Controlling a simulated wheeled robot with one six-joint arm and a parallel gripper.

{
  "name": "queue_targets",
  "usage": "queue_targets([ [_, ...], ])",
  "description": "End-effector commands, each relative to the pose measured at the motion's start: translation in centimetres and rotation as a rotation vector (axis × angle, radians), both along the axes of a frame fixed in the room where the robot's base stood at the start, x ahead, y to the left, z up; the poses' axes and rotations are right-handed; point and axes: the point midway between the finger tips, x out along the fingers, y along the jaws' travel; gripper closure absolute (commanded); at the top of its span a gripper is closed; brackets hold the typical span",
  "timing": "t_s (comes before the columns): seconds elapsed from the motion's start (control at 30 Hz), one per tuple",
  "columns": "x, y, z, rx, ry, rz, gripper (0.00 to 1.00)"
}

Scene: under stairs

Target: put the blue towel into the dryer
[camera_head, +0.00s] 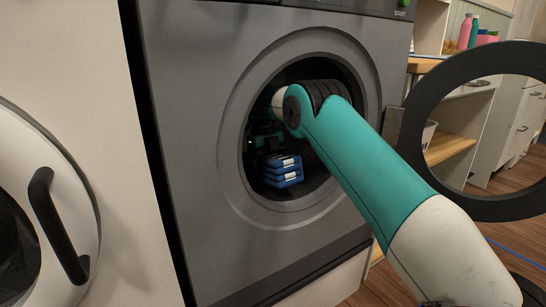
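The grey dryer (190,120) stands in front of me with its round opening uncovered. Its ring-shaped door (424,110) is swung open to the right. The blue towel (284,180) is inside the drum, low in the opening, and looks folded in layers with pale patches. My arm reaches through the opening from the right. My gripper (268,148) is in the dark drum just above and behind the towel. Its fingertips are too dark and hidden to show whether they are open or shut, or whether they touch the towel.
A white machine (70,190) with a dark door handle (55,225) stands close on the left. Wooden shelving (450,148) and white drawers (522,118) stand behind the open door. Bottles (468,32) stand at the upper right. Wooden floor shows at the lower right.

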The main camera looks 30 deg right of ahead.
Motion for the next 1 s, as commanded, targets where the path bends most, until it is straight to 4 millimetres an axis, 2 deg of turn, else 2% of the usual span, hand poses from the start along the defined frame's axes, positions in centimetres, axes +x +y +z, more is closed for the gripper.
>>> queue_targets([
  [0.43, 0.42, -0.02, -0.15, 0.0, -0.001, 0.0, 0.53],
  [0.47, 0.41, -0.02, -0.14, 0.0, -0.001, 0.0, 0.06],
  [0.5, 0.41, -0.02, -0.14, 0.0, -0.001, 0.0, 0.0],
  [1.0, -0.14, -0.03, -0.34, 0.0, -0.002, 0.0, 0.0],
])
